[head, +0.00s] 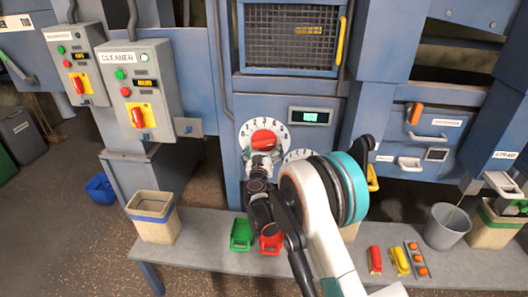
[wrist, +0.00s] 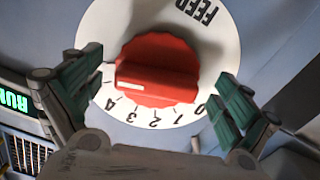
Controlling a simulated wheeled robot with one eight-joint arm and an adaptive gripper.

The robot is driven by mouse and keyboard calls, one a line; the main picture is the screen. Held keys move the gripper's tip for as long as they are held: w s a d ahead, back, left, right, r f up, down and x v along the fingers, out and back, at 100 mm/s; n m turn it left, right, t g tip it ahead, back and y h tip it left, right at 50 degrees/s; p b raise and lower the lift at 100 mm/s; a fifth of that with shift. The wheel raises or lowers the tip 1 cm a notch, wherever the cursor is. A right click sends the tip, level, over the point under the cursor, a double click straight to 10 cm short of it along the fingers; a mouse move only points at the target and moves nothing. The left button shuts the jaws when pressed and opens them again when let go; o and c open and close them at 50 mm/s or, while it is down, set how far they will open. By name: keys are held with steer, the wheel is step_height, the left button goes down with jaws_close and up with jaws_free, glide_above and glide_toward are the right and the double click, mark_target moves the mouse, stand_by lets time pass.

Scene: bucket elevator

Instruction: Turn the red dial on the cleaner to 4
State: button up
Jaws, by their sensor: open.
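The red dial (head: 263,140) sits on a round white numbered plate (head: 245,133) on the blue machine front. In the wrist view the dial (wrist: 160,65) appears upside down, with FEED lettered on its plate (wrist: 225,45). The white mark on its grip bar points left, just past 4 on the side away from 3; the numeral there is hidden by a finger. My gripper (wrist: 162,95) is open, with a dark green finger on each side of the dial; I cannot tell if they touch it. In the head view my gripper (head: 262,162) is just below the dial.
A grey box labelled CLEANER (head: 143,88) with a red-and-yellow switch stands at left. A lit display (head: 310,116) is above right. Green and red scoops (head: 241,235) lie on the bench below.

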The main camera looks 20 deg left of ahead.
steer(key=shift+w+a, duration=0.1)
steer(key=shift+w, duration=0.3)
steer(key=shift+c, duration=0.3)
steer(key=c, duration=1)
steer(key=shift+n, duration=0.4)
steer(key=n, duration=0.3)
steer(key=shift+d+r+n, duration=0.15)
steer(key=shift+d+n, duration=0.05)
steer(key=shift+n, duration=0.2)
steer(key=n, duration=0.4)
steer(key=shift+d+r+n, duration=0.1)
steer(key=shift+r+n, duration=0.1)
steer(key=shift+n, duration=0.5)
